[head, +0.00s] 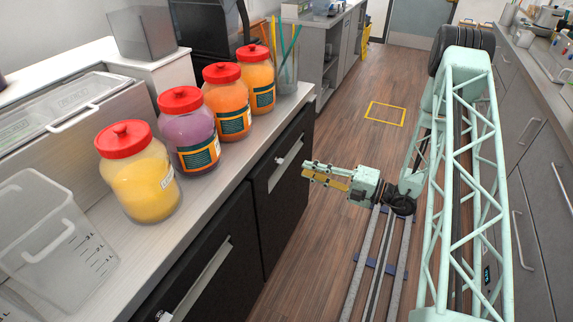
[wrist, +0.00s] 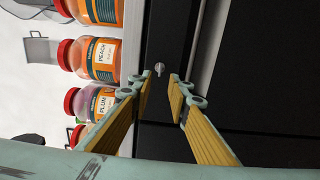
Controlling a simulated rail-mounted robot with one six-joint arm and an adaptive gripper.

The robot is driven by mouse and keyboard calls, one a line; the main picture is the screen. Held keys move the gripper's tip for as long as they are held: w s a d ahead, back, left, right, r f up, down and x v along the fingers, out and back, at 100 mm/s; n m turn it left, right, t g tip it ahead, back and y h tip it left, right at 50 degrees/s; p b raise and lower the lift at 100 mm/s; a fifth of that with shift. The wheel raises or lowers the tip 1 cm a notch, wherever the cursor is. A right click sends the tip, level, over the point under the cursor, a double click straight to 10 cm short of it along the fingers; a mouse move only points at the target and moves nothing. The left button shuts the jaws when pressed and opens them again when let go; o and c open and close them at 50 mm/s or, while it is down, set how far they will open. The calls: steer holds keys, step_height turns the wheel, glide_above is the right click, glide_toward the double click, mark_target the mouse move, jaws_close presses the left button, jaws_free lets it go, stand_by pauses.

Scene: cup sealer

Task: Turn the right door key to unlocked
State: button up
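The right door key (head: 279,160) is a small silver piece near the top of the right black door (head: 284,190), under the counter edge. In the wrist view the key (wrist: 159,68) shows just beyond and between the fingertips, with dark door around it. I cannot tell which way it is turned. My gripper (head: 305,171) reaches toward the door from the right, with its fingertips apart from the key. In the wrist view my gripper (wrist: 160,84) is open and empty, its yellow-padded fingers on either side of the key.
Several red-lidded jars, such as the yellow one (head: 143,180), stand on the counter (head: 205,195) above the doors. A clear measuring container (head: 60,240) stands at the left. Door handles (head: 285,167) (head: 203,280) stick out nearby.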

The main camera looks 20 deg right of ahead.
mark_target(280, 161)
steer(key=b+x, duration=0.1)
steer(key=x, duration=0.8)
steer(key=shift+a, duration=0.2)
steer(key=shift+w, duration=0.15)
steer(key=shift+c, duration=0.7)
jaws_close()
